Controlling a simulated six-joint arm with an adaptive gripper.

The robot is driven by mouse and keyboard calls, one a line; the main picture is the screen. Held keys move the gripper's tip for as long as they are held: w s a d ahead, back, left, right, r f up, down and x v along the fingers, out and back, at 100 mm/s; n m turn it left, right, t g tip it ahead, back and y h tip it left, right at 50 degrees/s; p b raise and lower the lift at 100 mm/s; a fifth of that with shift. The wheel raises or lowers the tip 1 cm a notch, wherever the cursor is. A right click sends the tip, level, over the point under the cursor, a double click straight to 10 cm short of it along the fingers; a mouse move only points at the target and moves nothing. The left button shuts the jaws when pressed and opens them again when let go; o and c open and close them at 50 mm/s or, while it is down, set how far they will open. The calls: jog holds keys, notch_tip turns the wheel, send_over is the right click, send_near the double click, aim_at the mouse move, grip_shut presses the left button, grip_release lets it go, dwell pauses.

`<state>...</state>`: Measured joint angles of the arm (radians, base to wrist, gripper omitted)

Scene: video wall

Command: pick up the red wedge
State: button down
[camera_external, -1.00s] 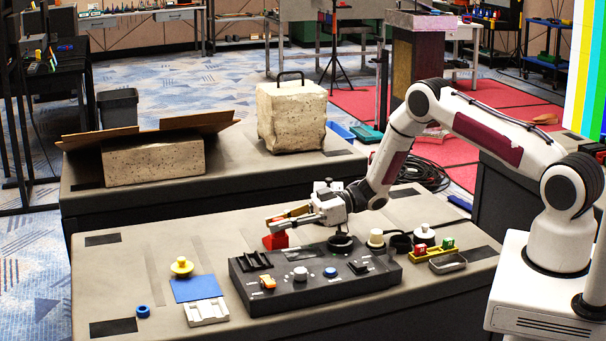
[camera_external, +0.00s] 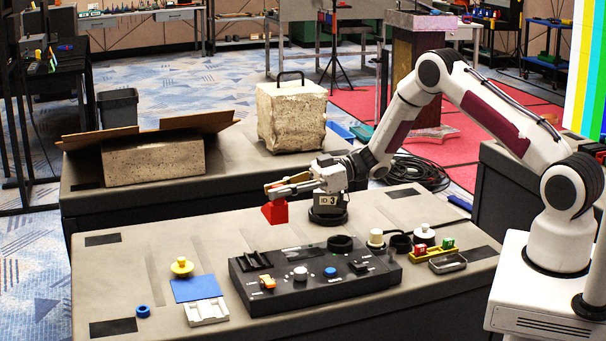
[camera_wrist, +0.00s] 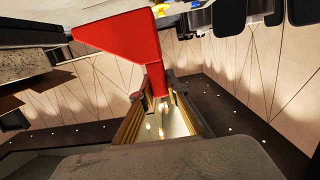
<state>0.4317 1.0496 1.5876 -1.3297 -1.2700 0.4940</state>
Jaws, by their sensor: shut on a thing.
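The red wedge (camera_external: 274,212) is in my gripper (camera_external: 272,192), held above the table behind the black control panel. In the wrist view the red wedge (camera_wrist: 123,47) fills the upper middle, and its narrow end sits between the fingers of my gripper (camera_wrist: 158,100). My gripper is shut on it. The wedge is clear of the tabletop (camera_external: 215,245) in the external view.
The black control panel (camera_external: 310,292) with knobs and switches stands in front of the wedge. A blue sheet (camera_external: 196,287), a yellow knobbed piece (camera_external: 181,267) and a white tray (camera_external: 207,312) lie at left. A stone-like block (camera_external: 291,115) stands on the rear bench.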

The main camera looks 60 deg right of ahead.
jog(key=shift+r, duration=0.45)
jog(key=shift+a, duration=0.1)
